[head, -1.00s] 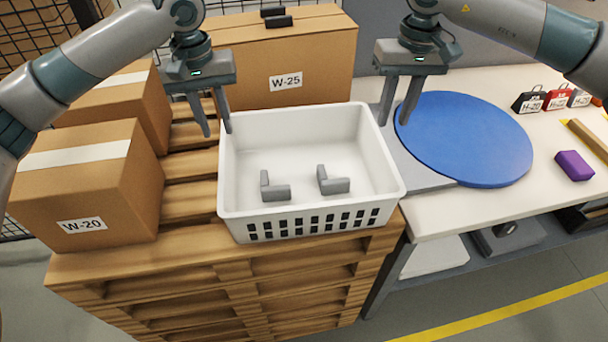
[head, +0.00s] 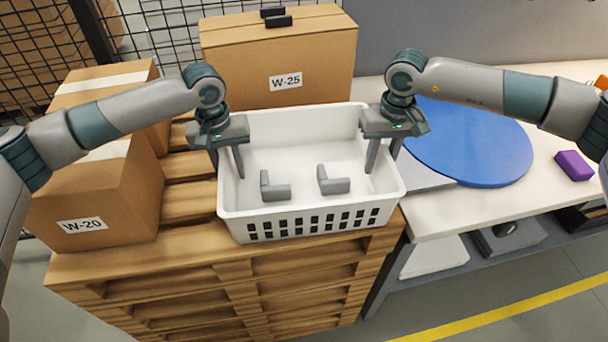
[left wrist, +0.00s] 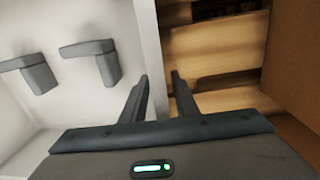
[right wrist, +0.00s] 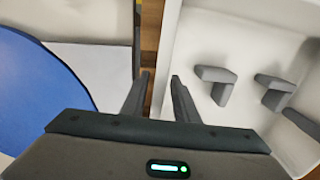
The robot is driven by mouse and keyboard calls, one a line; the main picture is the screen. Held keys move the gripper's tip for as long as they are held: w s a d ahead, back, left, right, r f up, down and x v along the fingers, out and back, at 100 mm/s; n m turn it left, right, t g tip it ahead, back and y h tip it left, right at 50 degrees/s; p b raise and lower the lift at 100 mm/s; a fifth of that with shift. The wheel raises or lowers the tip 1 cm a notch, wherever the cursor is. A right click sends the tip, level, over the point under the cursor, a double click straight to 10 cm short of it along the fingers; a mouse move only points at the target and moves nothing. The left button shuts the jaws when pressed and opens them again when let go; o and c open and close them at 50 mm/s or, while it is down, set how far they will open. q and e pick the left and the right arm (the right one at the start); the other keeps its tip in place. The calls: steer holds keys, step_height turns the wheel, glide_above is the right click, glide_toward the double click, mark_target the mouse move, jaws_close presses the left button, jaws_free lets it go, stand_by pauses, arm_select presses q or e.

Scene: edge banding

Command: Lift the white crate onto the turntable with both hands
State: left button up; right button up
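The white crate (head: 310,222) stands upright on the wooden pallet stack, with two grey L-shaped brackets (head: 276,190) (head: 334,182) on its floor. My left gripper (head: 227,165) is open at the crate's left wall; in the left wrist view (left wrist: 158,95) one finger is inside and the other outside, with the rim between. My right gripper (head: 383,160) is open at the right wall; the right wrist view (right wrist: 162,92) shows its fingers on either side of that rim. The blue round turntable (head: 480,145) lies on the bench to the right, empty, partly hidden by my right arm.
The pallet stack (head: 220,260) stands left of the pale bench (head: 445,215). Carton W-20 (head: 95,205) is close left of the crate and carton W-25 (head: 310,60) behind it. A purple block (head: 574,166) lies right of the turntable.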

arm_select(q)
steer(key=shift+f, duration=0.6)
arm_select(e)
steer(key=shift+f, duration=0.65)
arm_select(q)
steer(key=shift+c, duration=0.3)
arm_select(e)
steer(key=shift+c, duration=0.3)
arm_select(q)
jaws_close()
arm_select(e)
jaws_close()
arm_select(q)
steer(key=shift+r, duration=0.1)
arm_select(e)
steer(key=shift+r, duration=0.1)
